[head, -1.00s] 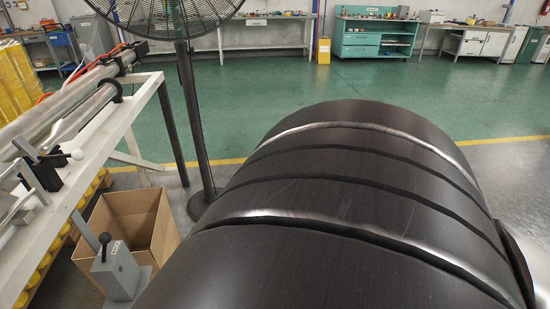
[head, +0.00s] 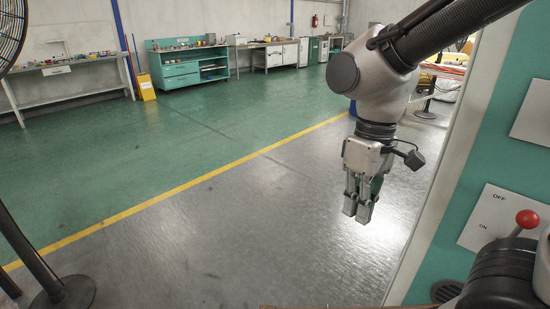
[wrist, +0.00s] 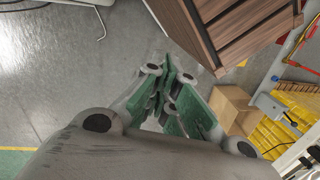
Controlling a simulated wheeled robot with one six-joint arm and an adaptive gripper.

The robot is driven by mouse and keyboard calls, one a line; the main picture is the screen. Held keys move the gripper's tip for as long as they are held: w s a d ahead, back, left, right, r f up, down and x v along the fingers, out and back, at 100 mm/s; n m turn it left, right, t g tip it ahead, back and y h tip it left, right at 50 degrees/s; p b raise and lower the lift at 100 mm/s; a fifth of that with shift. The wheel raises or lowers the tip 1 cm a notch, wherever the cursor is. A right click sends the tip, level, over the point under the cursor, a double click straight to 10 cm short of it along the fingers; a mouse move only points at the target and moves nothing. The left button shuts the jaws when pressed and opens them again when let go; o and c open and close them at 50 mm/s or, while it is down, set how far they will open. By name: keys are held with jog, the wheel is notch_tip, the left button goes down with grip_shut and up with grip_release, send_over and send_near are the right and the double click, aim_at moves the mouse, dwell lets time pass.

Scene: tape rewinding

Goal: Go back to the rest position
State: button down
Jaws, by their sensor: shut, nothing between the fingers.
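My gripper (head: 358,212) hangs below the light grey wrist in the head view, pointing down over the bare grey floor. Its fingers are together and hold nothing. In the wrist view my gripper (wrist: 172,103) shows its green-faced fingers close together, with nothing between them. No object touches the gripper in either view.
A green panel (head: 452,215) with an ON/OFF plate (head: 500,222) and red-knobbed lever (head: 527,219) stands at right. A fan base (head: 62,292) is at lower left. The wrist view shows a brown slatted box (wrist: 235,25) and cardboard box (wrist: 236,108). The middle floor is clear.

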jog(key=d+r+m+t, duration=0.2)
jog(key=d+r, duration=0.1)
jog(key=d, duration=0.4)
jog(key=s+d+r+m+t, duration=0.1)
jog(key=d+r+m+t, duration=0.1)
jog(key=d, duration=0.5)
jog(key=d+r+m+t, duration=0.1)
jog(key=d+r+m, duration=0.2)
jog(key=d, duration=0.4)
jog(key=shift+s+d+r+m+t+h, duration=0.15)
jog(key=shift+d+r+m+t+h, duration=0.2)
jog(key=shift+r, duration=0.2)
jog(key=shift+a, duration=0.15)
